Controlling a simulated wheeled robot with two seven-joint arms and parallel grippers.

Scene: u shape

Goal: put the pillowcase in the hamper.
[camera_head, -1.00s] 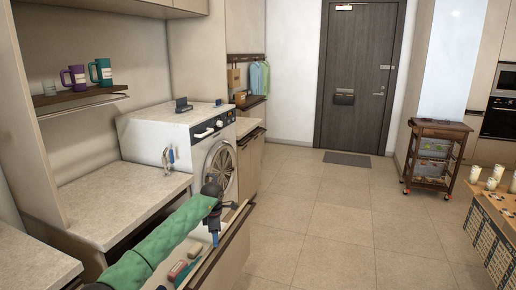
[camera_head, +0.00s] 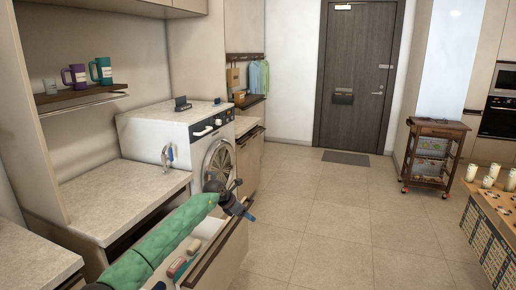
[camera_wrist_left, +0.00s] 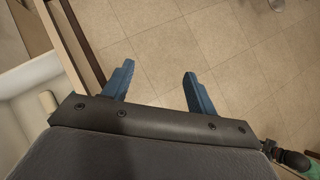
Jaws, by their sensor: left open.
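My left gripper (camera_head: 240,203) is at the end of the green-sleeved arm, above the front edge of the open drawer (camera_head: 222,253). In the left wrist view its two blue fingers (camera_wrist_left: 158,82) are spread apart with bare floor tiles below and nothing between them. The drawer's edge (camera_wrist_left: 72,38) runs along the left of that view. I cannot make out a pillowcase or a hamper in either view. My right gripper is out of view.
The drawer holds several small items, including a red one (camera_head: 176,266). A washing machine (camera_head: 165,132) stands beyond the counter (camera_head: 110,200). A wheeled cart (camera_head: 432,152) and a table with candles (camera_head: 487,228) are at right. The middle floor is clear.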

